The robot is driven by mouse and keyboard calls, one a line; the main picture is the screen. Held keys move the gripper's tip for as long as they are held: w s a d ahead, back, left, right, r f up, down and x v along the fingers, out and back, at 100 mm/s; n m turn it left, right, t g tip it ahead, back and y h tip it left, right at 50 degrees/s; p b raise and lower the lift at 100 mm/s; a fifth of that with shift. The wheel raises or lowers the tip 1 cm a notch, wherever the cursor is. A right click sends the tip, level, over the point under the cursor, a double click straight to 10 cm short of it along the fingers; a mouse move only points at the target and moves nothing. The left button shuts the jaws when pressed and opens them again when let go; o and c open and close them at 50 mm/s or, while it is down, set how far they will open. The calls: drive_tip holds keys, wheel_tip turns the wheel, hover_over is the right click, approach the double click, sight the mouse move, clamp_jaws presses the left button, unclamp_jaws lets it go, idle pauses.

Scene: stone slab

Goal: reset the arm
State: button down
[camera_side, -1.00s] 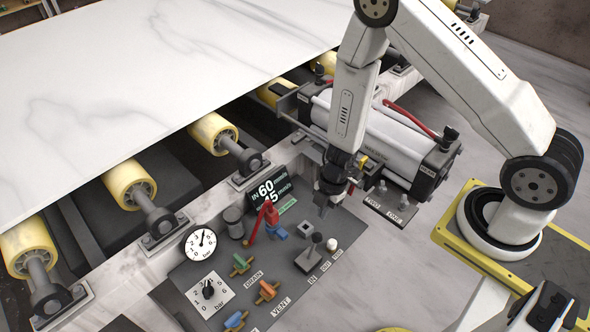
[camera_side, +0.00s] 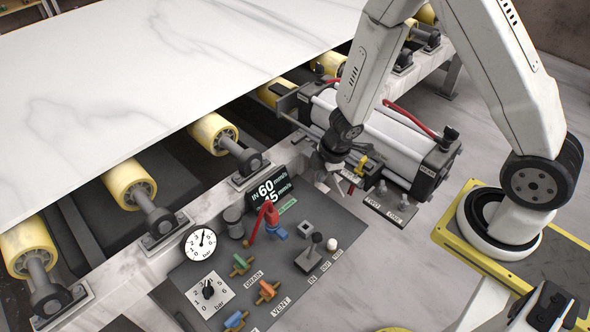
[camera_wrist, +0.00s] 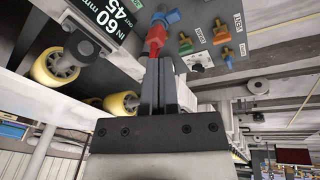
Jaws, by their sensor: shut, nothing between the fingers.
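My gripper (camera_side: 340,190) hangs from my bent arm above the slab of the control panel, in front of the white cylinder unit (camera_side: 385,135). Its fingers are shut with nothing between them and touch no part that I can make out. In the wrist view the two dark fingers (camera_wrist: 159,85) lie side by side. The red lever (camera_wrist: 156,37) with its blue valve (camera_wrist: 171,17) shows beyond their tips. In the side view the red lever (camera_side: 262,218) stands left of and below my gripper.
The control panel (camera_side: 225,265) carries a round gauge (camera_side: 201,243), a dial (camera_side: 208,291), orange and green valves and a small joystick (camera_side: 316,238). A display (camera_side: 268,195) stands behind them. A white stone slab (camera_side: 150,80) rests on yellow rollers at the left.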

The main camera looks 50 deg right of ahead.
drive_tip(key=s+r+m, duration=0.4)
drive_tip(key=r+m, duration=0.2)
drive_tip(key=r, duration=0.2)
drive_tip(key=s+d+r+m, duration=0.1)
drive_tip(key=s+r+m, duration=0.3)
drive_tip(key=r+m, duration=0.3)
drive_tip(key=shift+d+r+h, duration=0.2)
drive_tip(key=shift+r+h, duration=0.2)
drive_tip(key=shift+f, duration=0.1)
idle(3.4)
drive_tip(key=w+d+f+m+y, duration=0.1)
drive_tip(key=d+f+m+y, duration=0.1)
drive_tip(key=f+m, duration=0.4)
drive_tip(key=w+d+f+m+g+y, duration=0.1)
drive_tip(key=f+m, duration=0.5)
drive_tip(key=f, duration=0.6)
drive_tip(key=w+d+f+m+g+y, duration=0.1)
drive_tip(key=w+d+f+m+y, duration=0.1)
drive_tip(key=f+m, duration=0.4)
wheel_tip(320, 180, down, 4)
drive_tip(key=d+y, duration=0.1)
drive_tip(key=d, duration=0.1)
drive_tip(key=shift+d+y, duration=0.3)
drive_tip(key=shift+y, duration=0.1)
